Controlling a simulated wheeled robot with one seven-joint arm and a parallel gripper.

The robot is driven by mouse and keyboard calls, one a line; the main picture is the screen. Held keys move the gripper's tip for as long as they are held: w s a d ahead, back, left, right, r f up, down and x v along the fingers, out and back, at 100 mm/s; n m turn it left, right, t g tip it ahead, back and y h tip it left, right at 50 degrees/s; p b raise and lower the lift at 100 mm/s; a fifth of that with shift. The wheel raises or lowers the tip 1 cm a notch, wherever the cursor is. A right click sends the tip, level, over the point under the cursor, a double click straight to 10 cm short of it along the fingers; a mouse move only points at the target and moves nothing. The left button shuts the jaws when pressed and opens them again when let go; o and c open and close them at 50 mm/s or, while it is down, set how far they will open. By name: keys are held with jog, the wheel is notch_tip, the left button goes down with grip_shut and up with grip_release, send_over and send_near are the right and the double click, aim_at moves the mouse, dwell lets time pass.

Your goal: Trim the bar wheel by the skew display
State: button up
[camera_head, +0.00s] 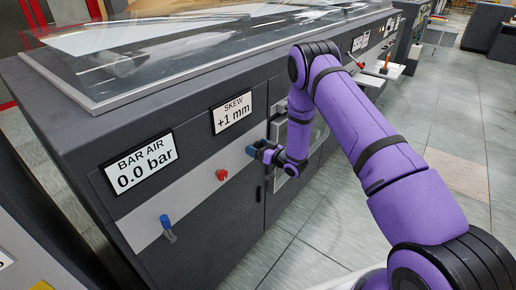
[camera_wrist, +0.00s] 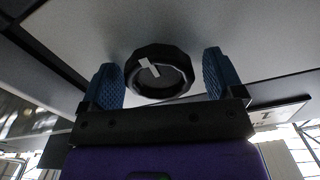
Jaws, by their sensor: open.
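The bar wheel is seen in the wrist view as a dark round knob (camera_wrist: 160,70) with a pale pointer mark on its face. It sits on a light grey panel, between the two blue fingers of my gripper (camera_wrist: 165,80). The fingers are open, with a gap on each side of the knob. In the head view my gripper (camera_head: 258,151) is at the machine's front, below and right of the skew display (camera_head: 233,112), which reads "SKEW +1 mm". The wheel is hidden behind my gripper there.
The bar air display (camera_head: 139,161) reads "0.0 bar". A blue-handled lever (camera_head: 166,225) and a red button (camera_head: 221,174) are on the grey strip left of my gripper. A clear cover (camera_head: 180,45) tops the machine. The tiled floor (camera_head: 455,130) at right is open.

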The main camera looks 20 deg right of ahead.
jog(key=c, duration=0.9)
jog(key=n, duration=0.4)
jog(key=shift+s, duration=0.1)
jog(key=n, duration=0.4)
jog(key=shift+a+f, duration=0.1)
jog(key=shift+n, duration=0.5)
jog(key=o, duration=0.9)
